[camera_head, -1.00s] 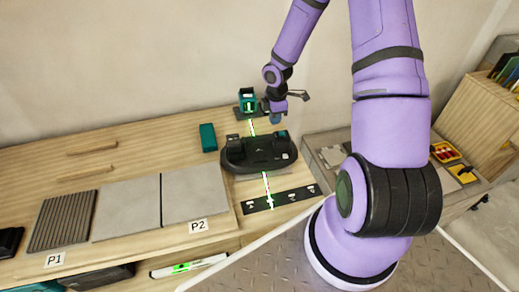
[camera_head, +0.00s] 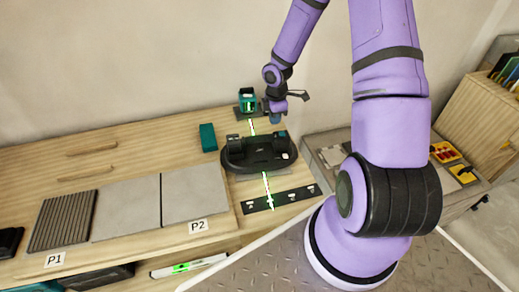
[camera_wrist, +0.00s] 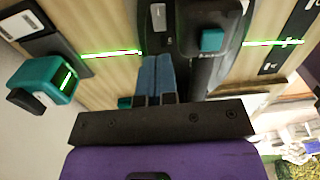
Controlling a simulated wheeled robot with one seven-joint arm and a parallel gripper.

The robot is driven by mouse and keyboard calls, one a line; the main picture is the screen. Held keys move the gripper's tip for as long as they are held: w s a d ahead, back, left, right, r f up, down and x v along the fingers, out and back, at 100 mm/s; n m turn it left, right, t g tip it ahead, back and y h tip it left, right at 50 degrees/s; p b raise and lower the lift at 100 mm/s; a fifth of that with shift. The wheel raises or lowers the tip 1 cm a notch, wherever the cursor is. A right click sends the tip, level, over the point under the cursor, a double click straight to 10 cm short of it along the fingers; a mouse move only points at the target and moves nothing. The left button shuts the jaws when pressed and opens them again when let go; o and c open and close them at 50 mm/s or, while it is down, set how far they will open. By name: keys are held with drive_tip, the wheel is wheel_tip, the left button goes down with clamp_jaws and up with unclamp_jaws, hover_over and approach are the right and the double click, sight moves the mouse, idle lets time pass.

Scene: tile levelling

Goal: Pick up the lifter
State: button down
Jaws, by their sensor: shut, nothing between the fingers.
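The lifter (camera_head: 258,155) is a black, rounded device with a raised handle. It lies on the right part of the wooden worktop. In the wrist view its dark body (camera_wrist: 205,75) fills the upper middle, with a teal button on top. My gripper (camera_head: 275,118) points down at the lifter's far right side. In the wrist view its blue fingers (camera_wrist: 157,68) are together, overlapping the lifter beside the raised part. Nothing shows between them. Whether they touch the lifter, I cannot tell.
A teal laser level (camera_head: 247,101) stands behind the lifter and casts a green line. A teal block (camera_head: 208,137) is left of it. Grey tiles (camera_head: 127,207) and a ribbed dark tile (camera_head: 62,220) lie to the left.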

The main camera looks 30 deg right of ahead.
sight(261, 136)
drive_tip(key=c, duration=1.3)
unclamp_jaws()
drive_tip(key=shift+a, duration=0.15)
drive_tip(key=o, duration=0.5)
drive_tip(key=shift+m, duration=0.5)
drive_tip(key=a+r, duration=0.1)
drive_tip(key=a, duration=0.1)
drive_tip(key=s+a+r, duration=0.1)
drive_tip(key=a+r, duration=0.1)
drive_tip(key=a, duration=0.1)
drive_tip(key=a+r, duration=0.1)
drive_tip(key=a, duration=0.1)
drive_tip(key=shift+s+a+r, duration=0.2)
drive_tip(key=shift+s+r, duration=0.1)
drive_tip(key=shift+s, duration=0.1)
drive_tip(key=shift+c, duration=0.2)
wheel_tip(261, 136, down, 5)
drive_tip(key=shift+f, duration=0.1)
drive_tip(key=shift+s+d+f, duration=0.1)
drive_tip(key=shift+s+f, duration=0.1)
drive_tip(key=shift+f, duration=1.15)
drive_tip(key=shift+s+d+f, duration=0.1)
drive_tip(key=shift+s+f, duration=0.05)
drive_tip(key=shift+f, duration=1.2)
drive_tip(key=shift+f, duration=0.25)
clamp_jaws()
